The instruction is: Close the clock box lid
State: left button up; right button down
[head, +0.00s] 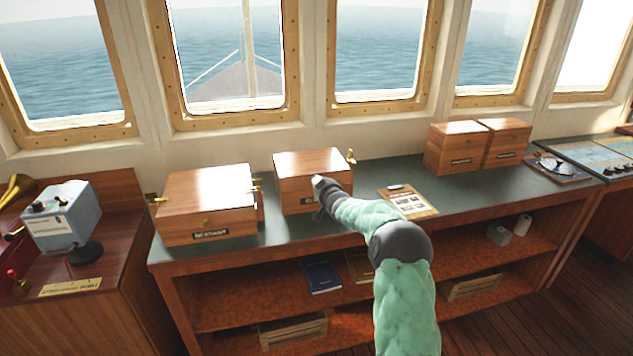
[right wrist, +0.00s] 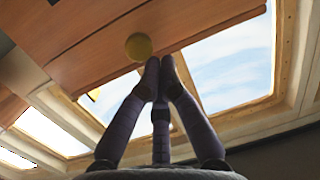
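The clock box (head: 290,190) is the middle wooden box on the green counter top. Its label is partly hidden by my right gripper (head: 321,184). Its lid (head: 308,162) looks flat and down on the box; any small gap cannot be told. In the right wrist view, a round brass knob (right wrist: 138,46) sits on the wooden face. My right gripper (right wrist: 160,68) has its fingertips together, right beside the knob and close to the wood. Nothing shows between the fingertips; contact cannot be told. My left gripper is not in view.
A larger wooden box (head: 190,215) stands left of the clock box. A clipboard (head: 408,202) lies to its right. Two more boxes (head: 457,147) stand farther right. Windows rise behind the counter. Books and crates sit on the shelves below.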

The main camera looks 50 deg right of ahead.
jog(key=f, duration=0.3)
jog(key=shift+s+a+g, duration=0.2)
jog(key=shift+g, duration=0.2)
jog(key=r+v, duration=0.2)
jog(key=v, duration=1)
jog(key=shift+d+r+t, duration=0.2)
jog(key=shift+d+t, duration=0.05)
jog(key=shift+t, duration=0.15)
jog(key=shift+w, duration=0.15)
